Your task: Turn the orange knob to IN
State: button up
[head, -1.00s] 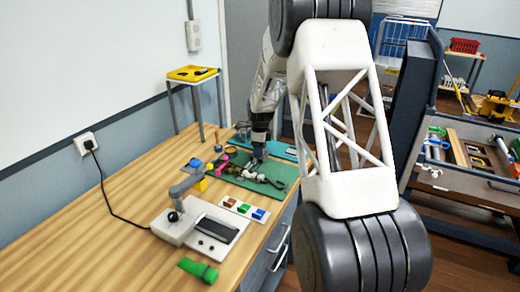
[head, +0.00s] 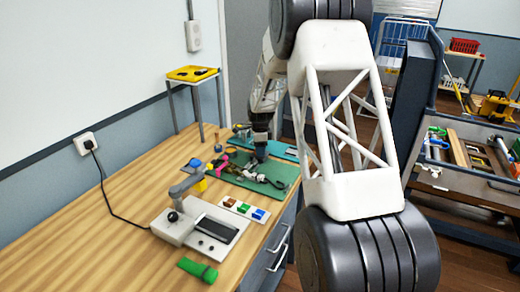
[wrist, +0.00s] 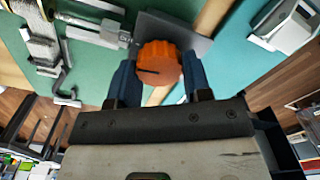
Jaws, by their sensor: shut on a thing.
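The orange knob (wrist: 158,63) is round and ribbed, with a dark line across its face toward the left in the wrist view. It sits by a dark grey plate (wrist: 180,32). My gripper (wrist: 158,72) has one blue finger on each side of the knob and is shut on it. In the head view my gripper (head: 258,152) is low over the green mat (head: 283,170) at the far part of the bench, and I cannot make out the knob there. No IN lettering is readable.
Grey metal clamps and a strap (wrist: 45,40) lie left of the knob in the wrist view. On the wooden bench (head: 100,235) stand a white device (head: 172,227), a tray of coloured blocks (head: 230,202) and a green item (head: 198,270). The near-left bench is clear.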

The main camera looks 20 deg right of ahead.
jog(key=n, duration=0.4)
jog(key=shift+w, duration=0.1)
jog(key=n, duration=0.9)
jog(key=shift+w+a+n, duration=0.1)
jog(key=shift+n, duration=0.2)
jog(key=n, duration=0.9)
jog(key=shift+a, duration=0.15)
jog(key=n, duration=0.4)
jog(key=shift+n, duration=0.3)
jog(key=n, duration=0.9)
